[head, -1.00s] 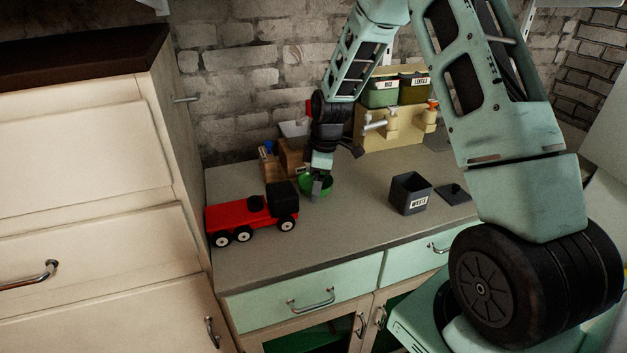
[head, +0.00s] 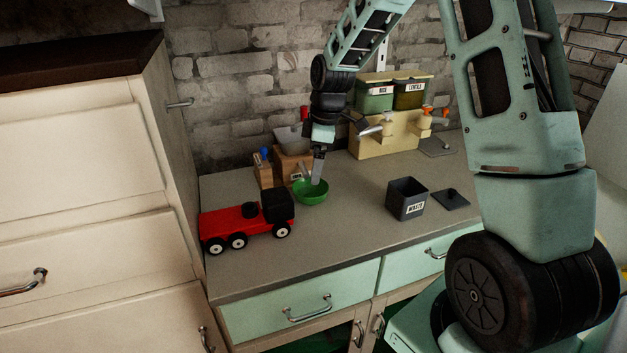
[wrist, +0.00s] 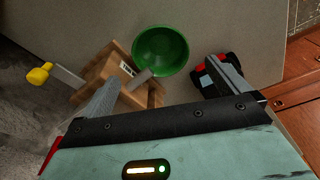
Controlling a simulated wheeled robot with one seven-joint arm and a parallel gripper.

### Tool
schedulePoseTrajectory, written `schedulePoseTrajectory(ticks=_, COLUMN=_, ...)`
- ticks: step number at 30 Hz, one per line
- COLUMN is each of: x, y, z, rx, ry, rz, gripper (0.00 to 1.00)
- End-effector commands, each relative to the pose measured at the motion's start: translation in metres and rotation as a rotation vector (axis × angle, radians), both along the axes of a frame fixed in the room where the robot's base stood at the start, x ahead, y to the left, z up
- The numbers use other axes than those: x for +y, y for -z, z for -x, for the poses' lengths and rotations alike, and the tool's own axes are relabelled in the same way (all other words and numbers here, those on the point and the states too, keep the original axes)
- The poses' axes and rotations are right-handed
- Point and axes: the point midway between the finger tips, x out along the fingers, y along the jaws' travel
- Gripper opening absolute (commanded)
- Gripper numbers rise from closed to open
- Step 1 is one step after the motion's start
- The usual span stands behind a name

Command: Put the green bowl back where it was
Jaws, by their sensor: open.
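The green bowl (head: 311,194) sits upright on the grey counter, right of the red toy truck and in front of small wooden boxes. In the wrist view the bowl (wrist: 160,50) is empty, next to a labelled wooden box. My gripper (head: 317,180) points down over the bowl in the head view; its fingertips overlap the bowl's back edge there. In the wrist view my gripper (wrist: 165,88) has its fingers spread apart with the bowl beyond them, not clamped. I cannot tell whether a finger touches the rim.
The red truck (head: 246,222) stands left, wooden boxes (head: 289,162) close behind the bowl. A grey waste bin (head: 407,199) and its dark lid (head: 450,200) are right. A cream stand with taps (head: 385,137) is behind. The counter between bowl and bin is clear.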

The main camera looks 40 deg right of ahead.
Motion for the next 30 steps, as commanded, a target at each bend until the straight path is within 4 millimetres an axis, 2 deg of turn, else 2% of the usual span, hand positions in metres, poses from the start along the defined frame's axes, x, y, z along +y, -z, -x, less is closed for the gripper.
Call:
schedulePoseTrajectory(ticks=6, x=-0.004, y=-0.030, z=0.003, rx=-0.002, ry=0.000, rz=0.001, gripper=1.00)
schedulePoseTrajectory(ticks=12, x=-0.004, y=-0.038, z=0.004, rx=0.000, ry=-0.001, rz=0.000, gripper=1.00)
schedulePoseTrajectory(ticks=14, x=0.000, y=-0.039, z=0.005, rx=0.001, ry=-0.001, rz=-0.001, gripper=1.00)
schedulePoseTrajectory(ticks=16, x=0.015, y=-0.041, z=0.008, rx=0.005, ry=-0.002, rz=-0.004, gripper=1.00)
schedulePoseTrajectory(ticks=17, x=0.025, y=-0.042, z=0.011, rx=0.009, ry=0.000, rz=-0.006, gripper=1.00)
schedulePoseTrajectory(ticks=19, x=0.063, y=-0.046, z=0.023, rx=0.019, ry=0.006, rz=-0.012, gripper=1.00)
schedulePoseTrajectory(ticks=20, x=0.084, y=-0.048, z=0.032, rx=0.026, ry=0.010, rz=-0.013, gripper=1.00)
schedulePoseTrajectory(ticks=22, x=0.138, y=-0.053, z=0.062, rx=0.048, ry=0.029, rz=-0.018, gripper=1.00)
schedulePoseTrajectory(ticks=24, x=0.186, y=-0.055, z=0.102, rx=0.070, ry=0.053, rz=-0.014, gripper=1.00)
schedulePoseTrajectory(ticks=26, x=0.218, y=-0.056, z=0.139, rx=0.087, ry=0.079, rz=-0.008, gripper=1.00)
schedulePoseTrajectory(ticks=27, x=0.235, y=-0.055, z=0.164, rx=0.098, ry=0.095, rz=-0.003, gripper=1.00)
schedulePoseTrajectory(ticks=30, x=0.261, y=-0.052, z=0.221, rx=0.113, ry=0.139, rz=0.014, gripper=1.00)
